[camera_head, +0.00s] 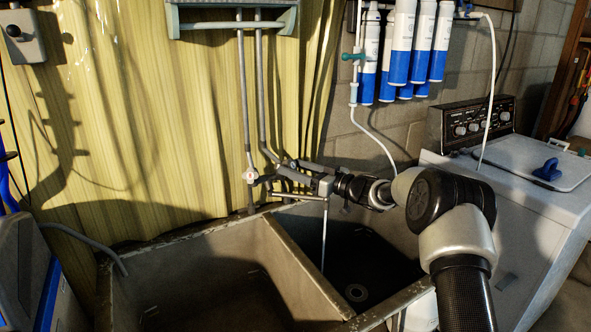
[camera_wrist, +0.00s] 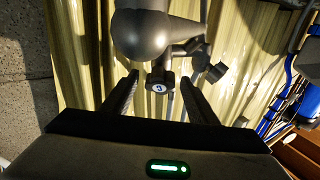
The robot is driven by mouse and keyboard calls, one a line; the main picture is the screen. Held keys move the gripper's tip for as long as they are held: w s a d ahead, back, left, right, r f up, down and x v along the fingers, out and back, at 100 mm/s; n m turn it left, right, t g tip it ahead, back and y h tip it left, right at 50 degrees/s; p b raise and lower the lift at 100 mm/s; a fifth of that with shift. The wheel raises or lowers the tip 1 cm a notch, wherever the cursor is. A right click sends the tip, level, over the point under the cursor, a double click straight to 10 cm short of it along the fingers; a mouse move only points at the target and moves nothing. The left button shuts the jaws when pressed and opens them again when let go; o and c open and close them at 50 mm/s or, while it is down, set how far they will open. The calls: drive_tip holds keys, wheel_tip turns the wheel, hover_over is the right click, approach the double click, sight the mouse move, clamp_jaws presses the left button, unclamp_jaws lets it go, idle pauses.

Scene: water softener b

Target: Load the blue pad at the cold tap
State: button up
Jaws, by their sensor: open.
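The cold tap shows in the wrist view as a grey rounded metal body with a pale round pad (camera_wrist: 158,88) bearing a dark blue mark on its end. My gripper (camera_wrist: 163,82) is open, with one black finger on each side of the pad. Gaps show between the pad and both fingers; I cannot tell how deep the pad sits between them. In the head view my gripper (camera_head: 300,171) reaches left to the taps above the sink, and hides much of the cold tap. The other tap (camera_head: 250,176), with a reddish mark, is left of it.
The double sink (camera_head: 278,240) lies below, with a thin pale vertical line over its right basin. Pipes (camera_head: 243,100) rise up the yellow wall. Blue-white cylinders (camera_head: 401,45) hang at upper right, above a washing machine (camera_head: 520,185).

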drive_tip(key=p+v, duration=0.1)
drive_tip(key=v, duration=1.6)
drive_tip(key=shift+s+d, duration=0.15)
drive_tip(key=shift+d, duration=0.05)
drive_tip(key=shift+r, duration=0.15)
